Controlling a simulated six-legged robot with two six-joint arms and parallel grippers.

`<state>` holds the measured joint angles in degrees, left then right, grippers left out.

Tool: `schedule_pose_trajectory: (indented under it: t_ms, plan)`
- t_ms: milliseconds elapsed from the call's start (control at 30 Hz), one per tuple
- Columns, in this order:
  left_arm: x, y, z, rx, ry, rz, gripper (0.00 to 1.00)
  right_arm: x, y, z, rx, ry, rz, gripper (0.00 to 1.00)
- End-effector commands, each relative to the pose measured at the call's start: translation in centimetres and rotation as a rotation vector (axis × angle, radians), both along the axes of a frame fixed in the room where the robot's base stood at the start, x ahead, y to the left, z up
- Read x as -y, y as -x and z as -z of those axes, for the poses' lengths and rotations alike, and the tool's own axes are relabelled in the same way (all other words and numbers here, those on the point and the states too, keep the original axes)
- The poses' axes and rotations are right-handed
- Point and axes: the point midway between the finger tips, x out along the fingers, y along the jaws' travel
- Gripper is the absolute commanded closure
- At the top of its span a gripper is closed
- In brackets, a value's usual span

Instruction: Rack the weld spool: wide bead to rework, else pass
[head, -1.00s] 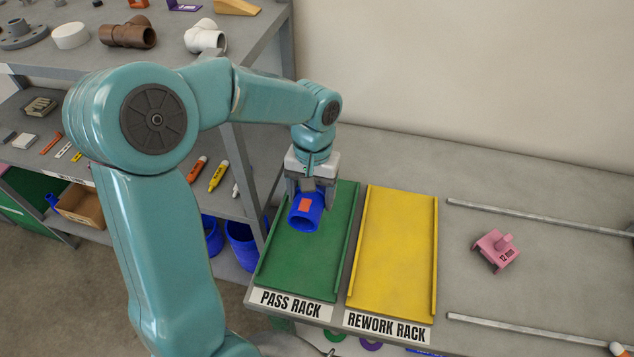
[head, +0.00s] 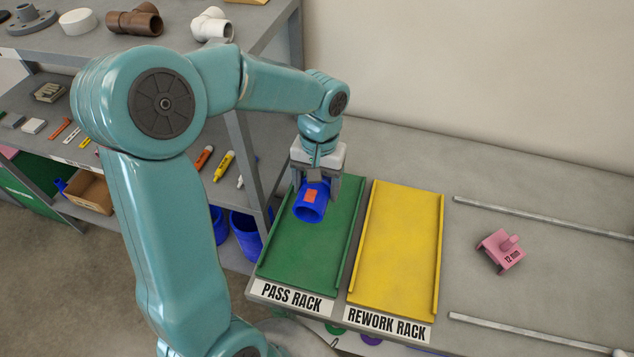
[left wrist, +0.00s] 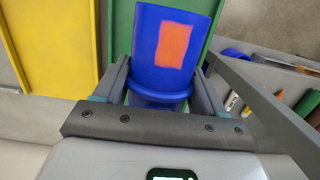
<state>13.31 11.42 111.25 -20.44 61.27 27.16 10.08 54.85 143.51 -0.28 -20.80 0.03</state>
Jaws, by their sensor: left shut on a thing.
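The blue weld spool (head: 310,207) with an orange patch is between the fingers of my left gripper (head: 316,185), which is shut on it. It is over the upper part of the green pass rack (head: 300,262); whether it touches the rack I cannot tell. In the left wrist view the spool (left wrist: 160,60) shows its orange patch and a raised ring between the fingers (left wrist: 162,88). The yellow rework rack (head: 395,255) is to the right and empty. The pink gauge marked 12 mm (head: 502,250) lies on the table further right. My right gripper is not in view.
Two grey rails (head: 545,217) lie on the table at the right. A shelf unit (head: 240,130) at the left holds pipe fittings and markers, with blue pipes below (head: 245,235). The table between the rework rack and the gauge is clear.

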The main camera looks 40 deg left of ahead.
Motion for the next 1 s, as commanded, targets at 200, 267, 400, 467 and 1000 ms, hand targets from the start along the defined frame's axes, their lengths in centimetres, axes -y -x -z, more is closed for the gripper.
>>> schedule_pose_trajectory:
  t_ms: [200, 267, 400, 467, 1000]
  plan:
    - [0.0, -0.1, 2.2, 0.000, 0.000, 0.000, 0.64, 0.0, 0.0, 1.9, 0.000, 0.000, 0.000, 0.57]
    - [0.0, -0.1, 2.9, 0.000, 0.000, 0.000, 0.64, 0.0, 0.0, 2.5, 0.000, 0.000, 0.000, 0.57]
    - [0.0, -0.1, 4.5, -0.001, 0.000, 0.000, 0.64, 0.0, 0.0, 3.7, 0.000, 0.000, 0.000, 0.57]
    - [0.0, -0.1, 5.1, 0.000, -0.001, 0.000, 0.64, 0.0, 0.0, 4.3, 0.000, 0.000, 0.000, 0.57]
    - [0.0, -0.1, 8.9, 0.000, -0.001, 0.000, 0.64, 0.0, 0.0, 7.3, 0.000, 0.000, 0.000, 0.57]
